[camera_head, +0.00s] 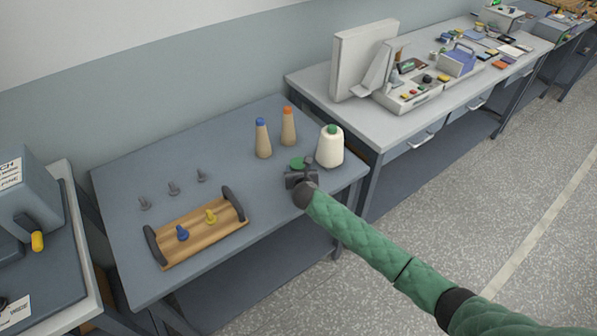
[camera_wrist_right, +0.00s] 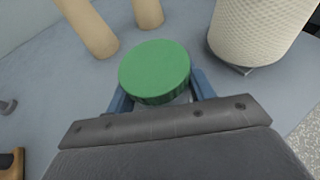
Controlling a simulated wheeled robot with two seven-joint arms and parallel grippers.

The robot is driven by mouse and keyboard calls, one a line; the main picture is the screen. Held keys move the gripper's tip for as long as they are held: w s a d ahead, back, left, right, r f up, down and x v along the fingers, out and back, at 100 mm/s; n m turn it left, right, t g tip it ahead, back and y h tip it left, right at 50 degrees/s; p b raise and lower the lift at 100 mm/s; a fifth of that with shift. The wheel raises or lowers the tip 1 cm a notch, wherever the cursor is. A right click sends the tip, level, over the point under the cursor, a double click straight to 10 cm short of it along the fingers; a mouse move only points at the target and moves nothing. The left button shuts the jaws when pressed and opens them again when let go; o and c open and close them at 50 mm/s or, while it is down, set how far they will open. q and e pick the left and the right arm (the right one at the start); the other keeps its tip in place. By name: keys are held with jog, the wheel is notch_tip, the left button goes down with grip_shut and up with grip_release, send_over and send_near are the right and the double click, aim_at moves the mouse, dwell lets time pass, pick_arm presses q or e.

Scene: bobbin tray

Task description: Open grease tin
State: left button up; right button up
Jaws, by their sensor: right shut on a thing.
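The grease tin (camera_wrist_right: 155,70) has a round green lid with a ridged edge. In the head view the grease tin (camera_head: 298,162) stands near the table's right end, partly hidden behind my right gripper (camera_head: 300,178). In the wrist view my right gripper (camera_wrist_right: 160,95) has one blue finger on each side of the tin, just below the lid, and is shut on it. The lid sits on top of the tin. The tin's lower body is hidden by the gripper. My left gripper is not in view.
A white yarn cone (camera_head: 330,148) stands close right of the tin. Two tan cones, one blue-tipped (camera_head: 263,140) and one orange-tipped (camera_head: 288,127), stand behind it. A wooden tray (camera_head: 200,236) holds a blue and a yellow bobbin. Grey pegs (camera_head: 173,188) stand behind the tray. The middle of the table is clear.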

aim_at(298, 161)
jog(key=shift+r+b, duration=0.3)
jog(key=shift+r, duration=0.2)
notch_tip(298, 161, up, 3)
jog(key=shift+f+b, duration=0.15)
jog(key=shift+b, duration=0.6)
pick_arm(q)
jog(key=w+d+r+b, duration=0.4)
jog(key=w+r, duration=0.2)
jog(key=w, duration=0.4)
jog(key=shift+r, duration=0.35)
pick_arm(e)
jog(key=s+d+r, duration=0.2)
jog(key=d+r, duration=0.5)
jog(key=d, duration=0.4)
jog(key=shift+s+d+r, duration=0.2)
jog(key=shift+s, duration=0.15)
jog(key=o, duration=0.5)
jog(key=c, duration=0.7)
jog(key=shift+c, duration=0.2)
